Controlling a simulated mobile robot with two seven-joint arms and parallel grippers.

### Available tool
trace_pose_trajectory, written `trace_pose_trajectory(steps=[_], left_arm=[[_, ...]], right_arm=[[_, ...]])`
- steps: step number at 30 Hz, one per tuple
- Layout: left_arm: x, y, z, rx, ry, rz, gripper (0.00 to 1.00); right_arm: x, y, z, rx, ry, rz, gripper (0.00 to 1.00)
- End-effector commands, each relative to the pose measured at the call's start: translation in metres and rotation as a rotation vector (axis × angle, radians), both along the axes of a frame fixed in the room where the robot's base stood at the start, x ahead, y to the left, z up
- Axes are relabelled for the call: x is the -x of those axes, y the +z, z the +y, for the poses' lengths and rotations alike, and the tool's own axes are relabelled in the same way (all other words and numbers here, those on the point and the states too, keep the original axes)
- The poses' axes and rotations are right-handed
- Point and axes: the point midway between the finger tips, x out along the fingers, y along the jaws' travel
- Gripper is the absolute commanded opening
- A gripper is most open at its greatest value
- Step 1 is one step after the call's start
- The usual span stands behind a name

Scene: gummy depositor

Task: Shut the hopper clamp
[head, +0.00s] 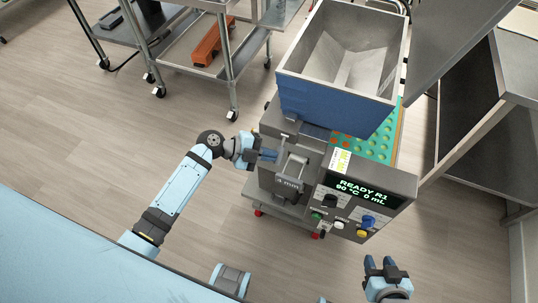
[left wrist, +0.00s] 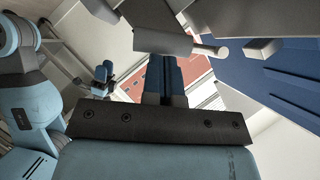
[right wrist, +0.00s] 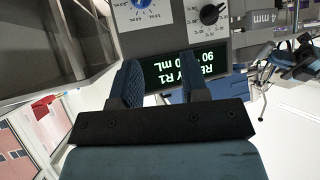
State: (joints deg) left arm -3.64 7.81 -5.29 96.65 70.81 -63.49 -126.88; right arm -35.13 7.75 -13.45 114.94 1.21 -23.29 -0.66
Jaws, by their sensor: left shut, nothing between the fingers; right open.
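The blue-fronted hopper (head: 325,108) sits on top of the depositor machine, its top open. A grey bracket (head: 290,127), which looks like the hopper clamp, is at the hopper's lower front left corner; I cannot tell its exact position. My left gripper (head: 268,155) is shut and empty, just below and left of this bracket. In the left wrist view its fingers (left wrist: 166,75) are together, close to a grey cylindrical bar (left wrist: 164,42) with a pale rod end; contact is unclear. My right gripper (head: 383,264) is open and empty, in front of the machine.
The control panel's display (head: 362,190) reads READY R1, 90 °C, 0 mL. A grey block marked 4 mm (head: 288,183) protrudes beside my left gripper. A green moulded tray (head: 378,140) lies behind the panel. A steel cart (head: 230,70) and a grey table (head: 510,75) flank the machine.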

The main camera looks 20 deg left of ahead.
Motion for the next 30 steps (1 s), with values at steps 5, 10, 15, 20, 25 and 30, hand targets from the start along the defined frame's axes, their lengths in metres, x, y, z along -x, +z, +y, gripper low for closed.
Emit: trace_pose_trajectory(steps=[5, 10, 15, 20, 25, 30], left_arm=[[0.0, -0.006, 0.0, 0.0, 0.0, -0.026, 0.0], [-0.001, -0.006, 0.0, 0.0, -0.001, -0.039, 0.0], [-0.001, -0.007, 0.0, 0.001, -0.001, -0.052, 0.0], [-0.001, -0.008, 0.0, 0.001, -0.001, -0.067, 0.0], [-0.002, -0.01, 0.0, 0.003, -0.001, -0.084, 0.0], [-0.002, -0.016, 0.0, 0.002, -0.003, -0.115, 0.0]], right_arm=[[0.0, -0.022, 0.001, -0.011, -0.007, 0.024, 0.41], [-0.004, -0.02, 0.003, -0.023, -0.013, 0.017, 0.41], [-0.006, -0.028, 0.004, -0.033, -0.019, 0.022, 0.41], [-0.007, -0.038, 0.005, -0.037, -0.022, 0.031, 0.41], [-0.011, -0.04, 0.007, -0.041, -0.023, 0.012, 0.41], [-0.012, -0.054, 0.011, -0.036, -0.012, -0.008, 0.41]])
